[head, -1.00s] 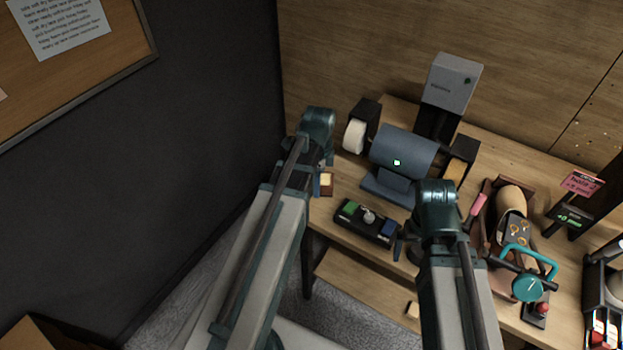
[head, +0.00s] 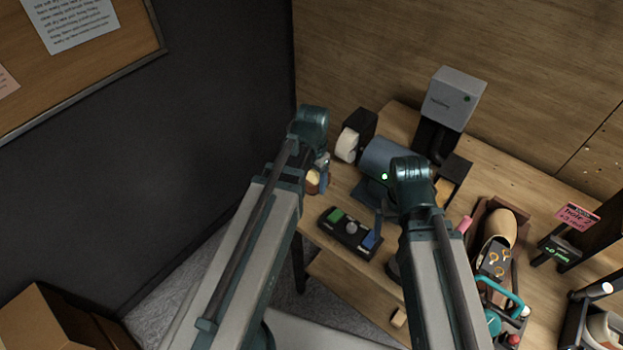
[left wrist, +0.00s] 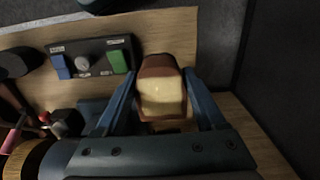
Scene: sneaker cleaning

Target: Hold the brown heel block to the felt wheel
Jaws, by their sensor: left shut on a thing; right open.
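The brown heel block (head: 313,186) has a pale cream face. My left gripper (head: 318,178) is shut on it and holds it in front of the bench grinder's left end. In the left wrist view the block (left wrist: 162,92) sits between the two blue fingers. The white felt wheel (head: 347,146) is on the left of the blue grinder motor (head: 385,158), above and right of the block in the head view, with a visible gap. My right gripper (head: 384,245) is open, beside the control box; its own wrist partly hides it and the motor.
The control box (head: 350,233) with green, grey and blue controls lies in front of the motor; it also shows in the left wrist view (left wrist: 90,60). A tan wheel (head: 444,190) is on the motor's right. A brown tray (head: 481,222) with a shoe form stands further right. A dark wall (head: 225,110) bounds the left.

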